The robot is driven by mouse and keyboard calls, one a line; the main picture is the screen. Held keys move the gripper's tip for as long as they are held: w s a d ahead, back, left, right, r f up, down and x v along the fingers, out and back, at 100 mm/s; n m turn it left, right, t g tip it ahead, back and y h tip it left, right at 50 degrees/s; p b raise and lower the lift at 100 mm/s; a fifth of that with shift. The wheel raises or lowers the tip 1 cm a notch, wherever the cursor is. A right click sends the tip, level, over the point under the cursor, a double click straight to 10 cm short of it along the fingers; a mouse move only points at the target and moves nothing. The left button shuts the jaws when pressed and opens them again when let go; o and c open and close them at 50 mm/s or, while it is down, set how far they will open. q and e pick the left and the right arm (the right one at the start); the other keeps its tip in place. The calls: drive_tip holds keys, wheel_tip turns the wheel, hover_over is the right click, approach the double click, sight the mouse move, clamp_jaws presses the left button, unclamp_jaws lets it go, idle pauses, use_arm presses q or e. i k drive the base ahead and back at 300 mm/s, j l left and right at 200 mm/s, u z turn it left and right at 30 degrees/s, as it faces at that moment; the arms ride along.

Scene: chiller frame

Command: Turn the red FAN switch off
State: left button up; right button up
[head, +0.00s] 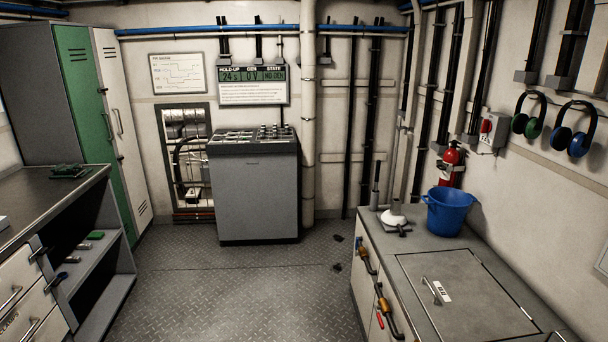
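A small grey box with a red part (486,126) is fixed to the right wall, above and to the right of the fire extinguisher. It may be the red FAN switch, but its label is too small to read and its position cannot be told. A grey control cabinet (257,190) stands at the back wall, with rows of small parts on its top too small to tell apart. A display panel (252,85) hangs above it, headed HOLD-UP, GEN and STATE. Neither of my grippers is in view.
A grey-topped counter (385,262) at right bears a blue bucket (447,212) and a white plunger-like object (394,216). A red fire extinguisher (451,160) stands behind it. A dark workbench (30,205) is at left. The plate floor (235,290) between is mostly clear.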

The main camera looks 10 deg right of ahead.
sight(486, 127)
drive_tip(key=i+z, duration=0.1)
drive_tip(key=i, duration=0.6)
drive_tip(key=i+j+z, duration=0.1)
drive_tip(key=i, duration=0.6)
drive_tip(key=i+j+z, duration=0.1)
drive_tip(key=i+j, duration=0.15)
drive_tip(key=i, duration=0.4)
